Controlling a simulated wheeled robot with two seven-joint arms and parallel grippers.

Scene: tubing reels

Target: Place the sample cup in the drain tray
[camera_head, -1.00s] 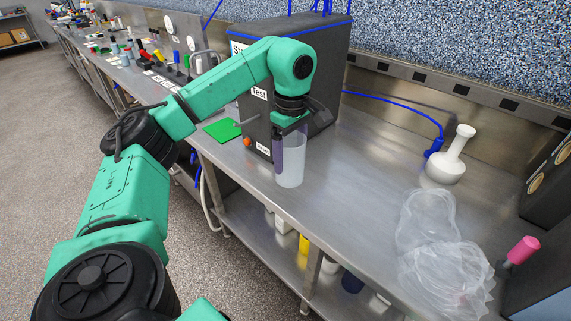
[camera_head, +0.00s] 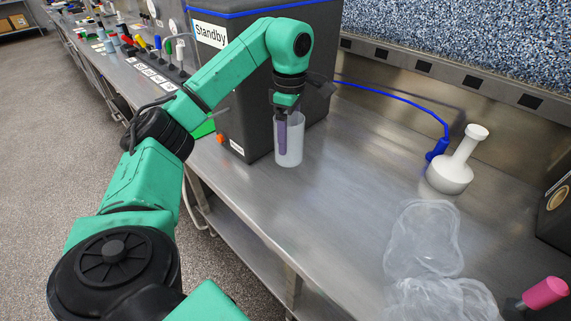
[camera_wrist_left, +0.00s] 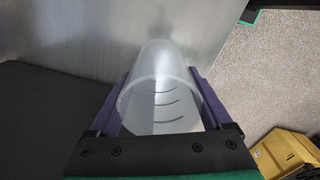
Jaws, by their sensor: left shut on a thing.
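The sample cup (camera_head: 290,150) is a translucent whitish cylinder, upright beside the dark machine's right front. My left gripper (camera_head: 284,138) is shut on it, with a purple finger along its side. In the left wrist view the cup (camera_wrist_left: 160,95) sits between the two purple fingers, its open mouth towards the camera, with curved marks on its wall. I cannot tell whether its base touches the bench. I cannot make out a drain tray in either view. My right gripper is not in view.
The dark machine (camera_head: 250,75), labelled Standby, stands just left of the cup. A white flask-like vessel (camera_head: 451,172), clear plastic bags (camera_head: 424,240) and a pink-handled tool (camera_head: 544,292) are to the right. The steel bench (camera_head: 345,190) between is clear.

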